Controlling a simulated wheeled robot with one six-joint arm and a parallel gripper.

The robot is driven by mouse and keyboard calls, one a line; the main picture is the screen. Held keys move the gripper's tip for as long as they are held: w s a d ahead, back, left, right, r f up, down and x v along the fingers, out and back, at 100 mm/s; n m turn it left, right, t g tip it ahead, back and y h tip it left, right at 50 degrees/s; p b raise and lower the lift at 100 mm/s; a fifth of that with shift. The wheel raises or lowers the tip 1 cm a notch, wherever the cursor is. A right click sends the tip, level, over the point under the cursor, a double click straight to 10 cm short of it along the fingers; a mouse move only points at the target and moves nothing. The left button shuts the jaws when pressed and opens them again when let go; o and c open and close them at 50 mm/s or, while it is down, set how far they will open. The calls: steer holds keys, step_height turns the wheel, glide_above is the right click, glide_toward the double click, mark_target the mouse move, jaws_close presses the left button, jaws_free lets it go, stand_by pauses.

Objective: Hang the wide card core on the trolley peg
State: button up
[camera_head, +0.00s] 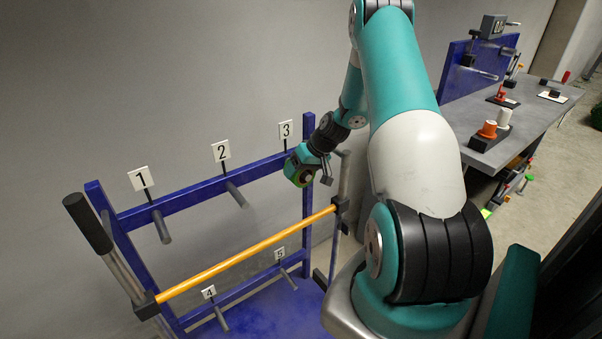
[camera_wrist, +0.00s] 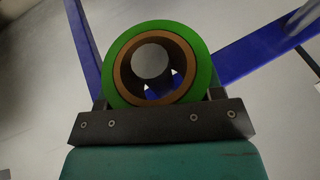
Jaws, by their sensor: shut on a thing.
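My gripper (camera_wrist: 160,120) is shut on the wide card core (camera_wrist: 203,65), a ring with a brown card inside and a thick green outer layer. The core's open end faces the wrist camera. A round grey shape (camera_wrist: 151,61), which looks like a peg end, shows through the upper part of its bore, with blue and white below it. I cannot tell whether it is inside the core. In the head view the core (camera_head: 304,179) is at the trolley's (camera_head: 205,196) upper right, just below label 3 (camera_head: 286,130). The peg there is hidden.
Bare pegs 1 (camera_head: 162,227) and 2 (camera_head: 238,195) stick out from the upper rail, with pegs 4 (camera_head: 222,319) and 5 (camera_head: 289,279) lower down. A yellow bar (camera_head: 250,252) crosses the trolley's front below my gripper. A workbench (camera_head: 540,105) with small parts stands at right.

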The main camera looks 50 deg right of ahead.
steer(key=shift+w, duration=0.15)
steer(key=o, duration=1)
steer(key=b+v, duration=0.1)
steer(key=v, duration=1.6)
steer(key=shift+r+b, duration=0.2)
steer(key=shift+b, duration=0.2)
